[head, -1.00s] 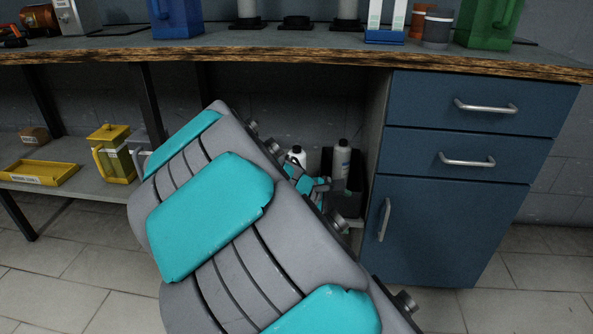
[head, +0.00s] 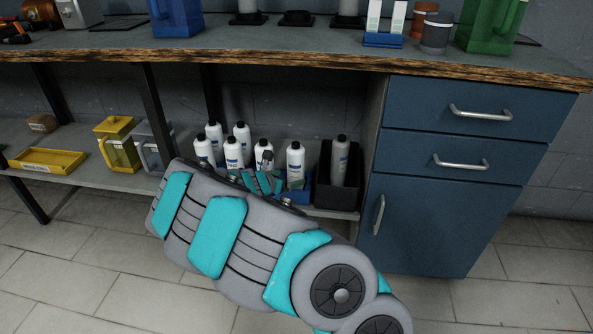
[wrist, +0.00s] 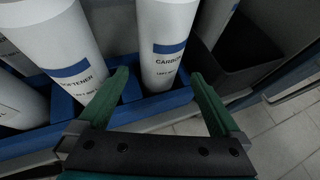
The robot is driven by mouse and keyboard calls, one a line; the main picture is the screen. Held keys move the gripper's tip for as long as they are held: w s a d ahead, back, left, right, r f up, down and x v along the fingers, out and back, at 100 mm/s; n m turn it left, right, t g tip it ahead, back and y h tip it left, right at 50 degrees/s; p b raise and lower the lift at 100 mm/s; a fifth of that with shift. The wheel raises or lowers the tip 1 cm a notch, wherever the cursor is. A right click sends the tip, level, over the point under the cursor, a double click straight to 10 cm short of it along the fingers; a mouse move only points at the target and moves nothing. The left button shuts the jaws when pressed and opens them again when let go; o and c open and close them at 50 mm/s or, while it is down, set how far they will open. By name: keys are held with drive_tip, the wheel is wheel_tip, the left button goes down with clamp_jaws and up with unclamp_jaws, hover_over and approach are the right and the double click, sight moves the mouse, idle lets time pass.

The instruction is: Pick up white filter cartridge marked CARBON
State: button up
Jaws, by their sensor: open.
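The white filter cartridge marked CARBON (wrist: 164,45) stands upright in a blue tray (wrist: 187,98), with a blue band above its lettering. In the head view it appears to be the white cartridge (head: 295,158) at the right end of the group on the low shelf. My gripper (wrist: 160,78) is open and empty, its fingers pointing at the lower part of the cartridge. The left fingertip lies between CARBON and the SOFTENER cartridge (wrist: 66,50); the right fingertip is at CARBON's right side. I cannot tell whether they touch. In the head view the gripper (head: 264,182) is partly hidden by my arm.
Several similar white cartridges (head: 233,152) stand left of CARBON. A black bin (head: 323,188) holding another bottle (head: 340,160) is close on the right, beside the blue cabinet (head: 440,215). The worktop (head: 300,50) overhangs the shelf. Yellow and grey jugs stand farther left.

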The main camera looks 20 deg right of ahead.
sight(296, 174)
drive_tip(key=shift+r+x, duration=0.15)
drive_tip(key=shift+x, duration=1.35)
drive_tip(key=shift+r+x, duration=0.1)
drive_tip(key=shift+x, duration=1.35)
drive_tip(key=shift+w+d, duration=0.1)
drive_tip(key=shift+w, duration=0.05)
clamp_jaws()
